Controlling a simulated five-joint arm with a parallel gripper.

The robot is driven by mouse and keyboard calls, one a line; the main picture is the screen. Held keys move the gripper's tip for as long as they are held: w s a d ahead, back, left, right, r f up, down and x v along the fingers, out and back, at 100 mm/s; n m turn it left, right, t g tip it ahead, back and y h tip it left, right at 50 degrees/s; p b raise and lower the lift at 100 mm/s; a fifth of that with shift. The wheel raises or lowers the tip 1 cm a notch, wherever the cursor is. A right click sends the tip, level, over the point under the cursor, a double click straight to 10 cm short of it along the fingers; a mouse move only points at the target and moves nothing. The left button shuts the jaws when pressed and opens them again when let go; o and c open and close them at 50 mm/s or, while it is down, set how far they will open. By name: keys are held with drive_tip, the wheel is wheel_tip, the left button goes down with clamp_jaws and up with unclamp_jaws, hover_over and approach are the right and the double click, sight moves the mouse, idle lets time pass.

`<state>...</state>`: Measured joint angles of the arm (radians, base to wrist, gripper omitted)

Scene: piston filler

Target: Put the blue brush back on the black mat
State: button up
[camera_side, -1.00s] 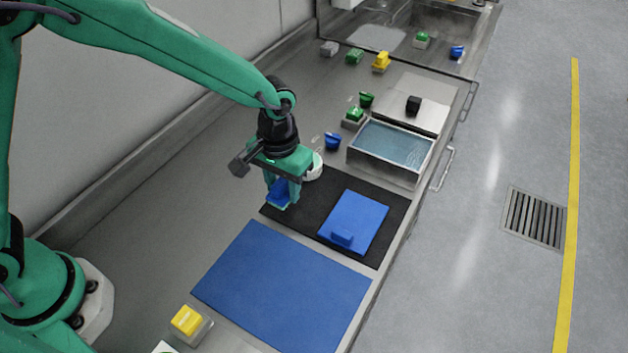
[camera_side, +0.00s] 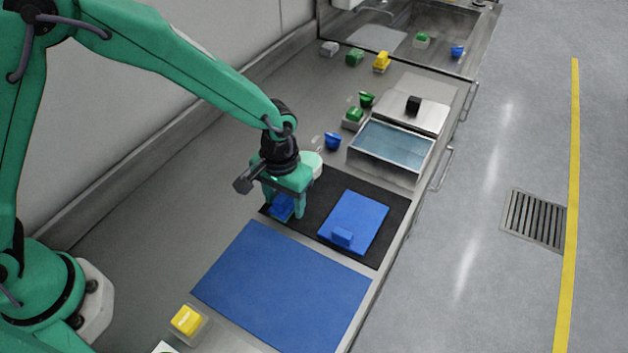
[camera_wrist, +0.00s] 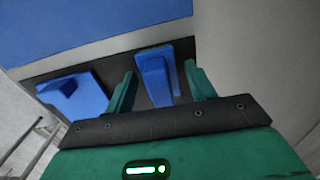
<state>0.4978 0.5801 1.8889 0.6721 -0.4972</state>
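The blue brush (camera_side: 282,206) sits low at the left corner of the black mat (camera_side: 314,198) in the side view. My gripper (camera_side: 284,205) is over it with a finger on each side. In the wrist view the brush (camera_wrist: 156,80) lies between the two fingertips (camera_wrist: 160,82), over the right end of the dark mat (camera_wrist: 100,62). Gaps show between the fingers and the brush handle, so the gripper looks open around it. The brush's underside is hidden.
A blue board (camera_side: 353,220) with a small blue block (camera_side: 342,236) lies on the mat's right part. A large blue mat (camera_side: 285,285) lies in front. A water-filled tray (camera_side: 392,146) and a blue scoop-like item (camera_side: 333,141) stand behind. A yellow block (camera_side: 186,319) sits front left.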

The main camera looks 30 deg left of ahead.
sight(283, 195)
drive_tip(key=shift+r, duration=0.1)
idle(0.3)
wheel_tip(283, 195, up, 12)
idle(0.7)
idle(0.5)
drive_tip(key=s+a+r+t, duration=0.2)
drive_tip(key=s+a+r, duration=0.4)
drive_tip(key=a+r, duration=0.5)
drive_tip(key=s+a+t, duration=0.3)
drive_tip(key=s+a, duration=0.7)
drive_tip(key=shift+s+a+r+t, duration=0.15)
drive_tip(key=shift+s+r+t, duration=0.15)
drive_tip(key=shift+s+r, duration=0.05)
idle(0.6)
